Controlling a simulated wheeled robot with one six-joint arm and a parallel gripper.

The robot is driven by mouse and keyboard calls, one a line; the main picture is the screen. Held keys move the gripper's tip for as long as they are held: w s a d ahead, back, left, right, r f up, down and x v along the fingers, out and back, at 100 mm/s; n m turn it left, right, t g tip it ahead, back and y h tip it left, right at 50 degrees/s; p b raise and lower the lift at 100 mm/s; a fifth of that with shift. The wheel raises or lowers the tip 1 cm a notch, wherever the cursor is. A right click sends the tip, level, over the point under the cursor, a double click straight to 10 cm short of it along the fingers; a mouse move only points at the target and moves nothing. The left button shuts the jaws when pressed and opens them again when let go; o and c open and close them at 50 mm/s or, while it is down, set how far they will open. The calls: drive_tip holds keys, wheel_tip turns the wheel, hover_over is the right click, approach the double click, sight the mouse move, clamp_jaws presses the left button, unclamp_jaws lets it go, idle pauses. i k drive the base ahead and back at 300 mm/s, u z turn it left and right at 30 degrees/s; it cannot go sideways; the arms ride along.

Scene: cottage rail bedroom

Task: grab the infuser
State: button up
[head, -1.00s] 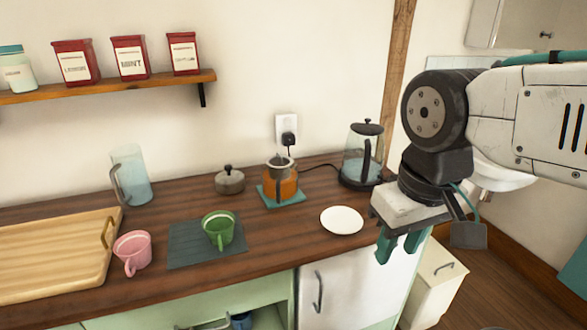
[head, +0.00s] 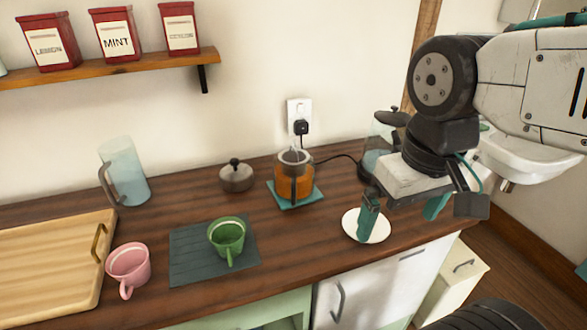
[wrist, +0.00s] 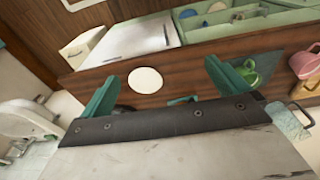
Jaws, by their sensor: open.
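The infuser (head: 294,157) is a grey metal basket seated in the mouth of a glass teapot (head: 305,187) of amber liquid. The teapot stands on a teal trivet (head: 285,203) on the wooden counter. My gripper (head: 400,228) is open and empty, to the right of the teapot, above the counter's front edge. One teal finger overlaps the white plate (head: 377,227) in the head view. In the wrist view my gripper (wrist: 160,68) shows both fingers apart, with the plate (wrist: 145,80) between them. The infuser cannot be made out there.
A dark lid (head: 236,177) lies left of the teapot. A green cup (head: 227,238) on a slate mat, a pink cup (head: 128,264), a glass jug (head: 124,170) and a wooden tray (head: 45,255) are further left. A kettle (head: 376,140) stands behind my gripper. A shelf (head: 120,67) hangs above.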

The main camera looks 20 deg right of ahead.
sight(292, 157)
drive_tip(key=k, duration=0.5)
drive_tip(key=u, duration=1.85)
drive_tip(key=i, duration=1)
drive_tip(key=z, duration=1.9)
